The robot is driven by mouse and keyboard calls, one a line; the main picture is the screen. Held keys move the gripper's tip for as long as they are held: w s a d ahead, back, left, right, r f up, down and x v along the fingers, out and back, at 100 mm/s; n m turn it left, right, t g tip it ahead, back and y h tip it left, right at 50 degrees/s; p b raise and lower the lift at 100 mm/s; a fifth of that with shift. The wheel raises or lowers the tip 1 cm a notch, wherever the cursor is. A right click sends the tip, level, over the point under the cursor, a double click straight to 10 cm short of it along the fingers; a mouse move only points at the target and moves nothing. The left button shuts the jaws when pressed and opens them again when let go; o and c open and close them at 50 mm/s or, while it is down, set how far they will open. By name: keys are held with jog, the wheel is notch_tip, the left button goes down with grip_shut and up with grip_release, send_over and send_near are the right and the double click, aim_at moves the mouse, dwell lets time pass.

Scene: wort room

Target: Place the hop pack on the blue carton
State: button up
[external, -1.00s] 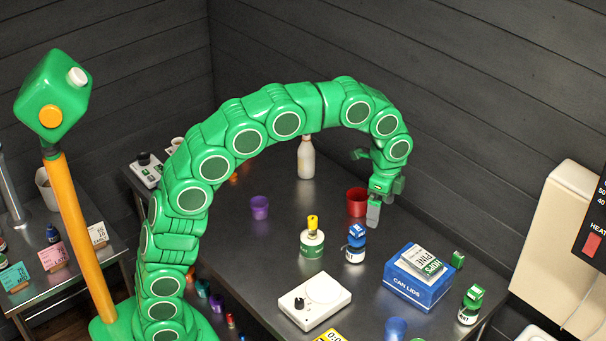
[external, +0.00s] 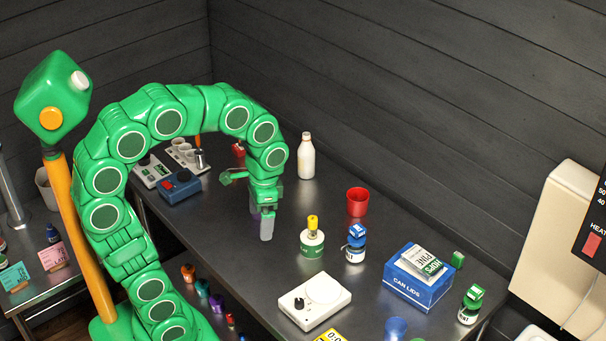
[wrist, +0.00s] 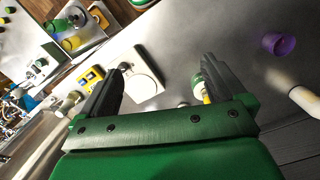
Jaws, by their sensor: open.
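The hop pack (external: 431,265), white and green with "HOPS PINE" lettering, lies on top of the blue carton (external: 416,291) marked "CAN LIDS", at the right of the table in the external view. My gripper (external: 267,226) is well to the left of them, above the table, pointing down. In the wrist view my gripper (wrist: 160,92) has its two dark fingers spread apart with nothing held between them. I cannot make out the pack or carton in the wrist view.
A white scale (external: 314,301), a green canister with a yellow top (external: 312,243), a blue-capped bottle (external: 355,243) and a red cup (external: 357,202) stand between my gripper and the carton. A white bottle (external: 306,158) stands behind. Small green-capped items flank the carton's right.

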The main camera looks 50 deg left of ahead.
jog(key=s+a+f+n, duration=0.1)
jog(key=s+f+n, duration=0.1)
jog(key=s, duration=0.4)
jog(key=s+a+f+n, duration=0.2)
jog(key=s, duration=0.5)
jog(key=shift+s+a+f+n, duration=0.2)
jog(key=shift+a+f+n, duration=0.05)
jog(key=shift+n, duration=0.05)
dwell(0.4)
